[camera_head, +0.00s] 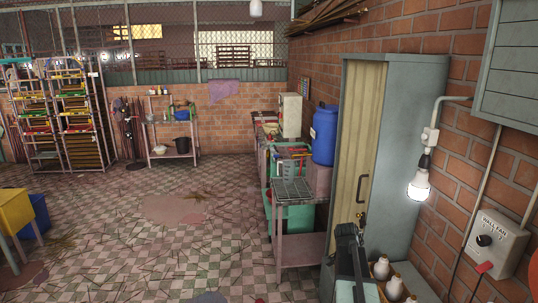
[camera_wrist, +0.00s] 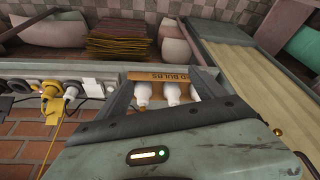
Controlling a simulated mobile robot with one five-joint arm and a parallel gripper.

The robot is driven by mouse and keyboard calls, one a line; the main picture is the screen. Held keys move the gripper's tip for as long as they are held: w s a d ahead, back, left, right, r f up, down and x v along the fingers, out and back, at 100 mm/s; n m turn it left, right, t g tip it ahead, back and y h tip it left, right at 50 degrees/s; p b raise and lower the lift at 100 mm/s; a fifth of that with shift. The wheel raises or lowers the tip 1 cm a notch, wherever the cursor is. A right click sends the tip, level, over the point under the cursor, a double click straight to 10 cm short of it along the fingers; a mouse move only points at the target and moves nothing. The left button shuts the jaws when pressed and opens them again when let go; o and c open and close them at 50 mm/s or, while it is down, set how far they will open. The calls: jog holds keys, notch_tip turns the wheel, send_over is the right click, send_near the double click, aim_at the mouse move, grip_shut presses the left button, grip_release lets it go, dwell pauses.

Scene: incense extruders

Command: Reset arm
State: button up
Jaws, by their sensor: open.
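My gripper (camera_wrist: 165,76) is open in the wrist view, its two grey fingers spread apart. Several white bulbs (camera_wrist: 172,94) show between and beyond the fingers, next to a wooden strip (camera_wrist: 158,76) lettered "BULBS". I see no bulb gripped, though the gripper body hides the lower part of this area. In the head view, white bulbs (camera_head: 395,287) stand at the bottom, right of my dark arm. A lit bulb (camera_head: 419,186) hangs from a wall fitting at the right.
A tall grey cabinet (camera_head: 404,150) stands close by against the brick wall. A "WALL FAN" switch box (camera_head: 497,240) is at the right. A workbench with a blue barrel (camera_head: 325,134) lies beyond. The tiled floor (camera_head: 190,245) is largely open at the left.

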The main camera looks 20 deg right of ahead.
jog(key=w+a+f+n+y+b, duration=0.1)
jog(key=w+a+f+n, duration=0.15)
jog(key=a, duration=0.75)
jog(key=w+a+f+n+b, duration=0.1)
jog(key=a+n, duration=0.2)
jog(key=a, duration=0.6)
jog(key=w+a+f+n+y+b, duration=0.1)
jog(key=w+a+n, duration=0.1)
jog(key=a, duration=0.8)
jog(key=s+a+f+n+y, duration=0.1)
jog(key=s+a+n+y, duration=0.1)
jog(key=s+a+n, duration=0.4)
jog(key=shift+s+a+f+n+b, duration=0.15)
jog(key=shift+a+f+n+b, duration=0.25)
jog(key=shift+a+n, duration=2)
jog(key=shift+a+r+m, duration=0.1)
jog(key=shift+a+m, duration=0.55)
